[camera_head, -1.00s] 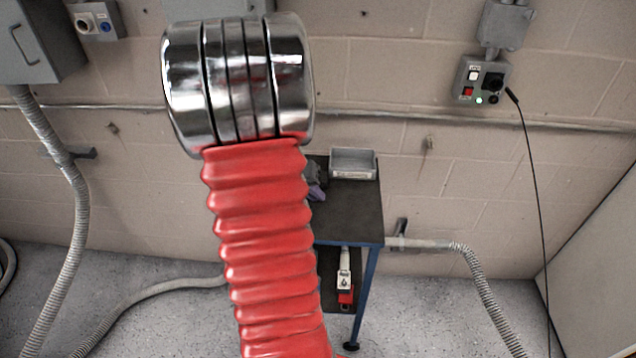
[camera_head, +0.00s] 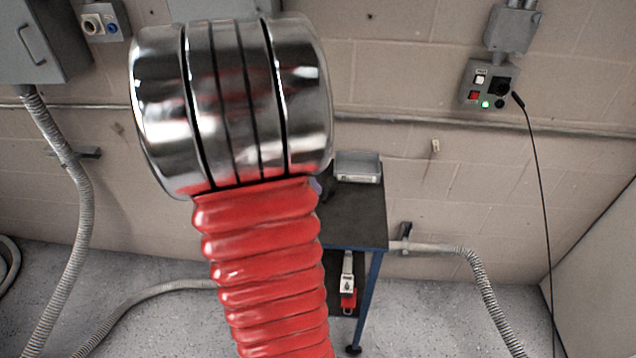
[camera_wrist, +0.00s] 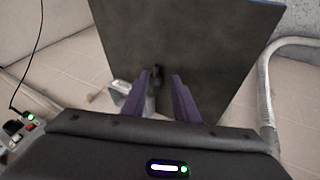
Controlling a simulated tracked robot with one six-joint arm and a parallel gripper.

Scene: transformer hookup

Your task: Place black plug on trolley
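The black plug (camera_wrist: 157,74) shows as a small dark shape between my finger tips in the wrist view, over or on the trolley's dark top. Its contact with the surface is unclear. My gripper (camera_wrist: 160,82) has two purple fingers standing apart, with gaps beside the dark shape, so it looks open. The trolley (camera_head: 355,215) has a dark top and blue legs and stands against the wall in the head view. Its top (camera_wrist: 205,50) fills the middle of the wrist view. My red arm hides most of the gripper and the trolley's left part in the head view.
A white and red connector (camera_head: 347,285) lies on the lower shelf. A wall control box (camera_head: 487,86) with a green light has a black cable (camera_head: 541,190) hanging beside it. Grey conduits flank the trolley.

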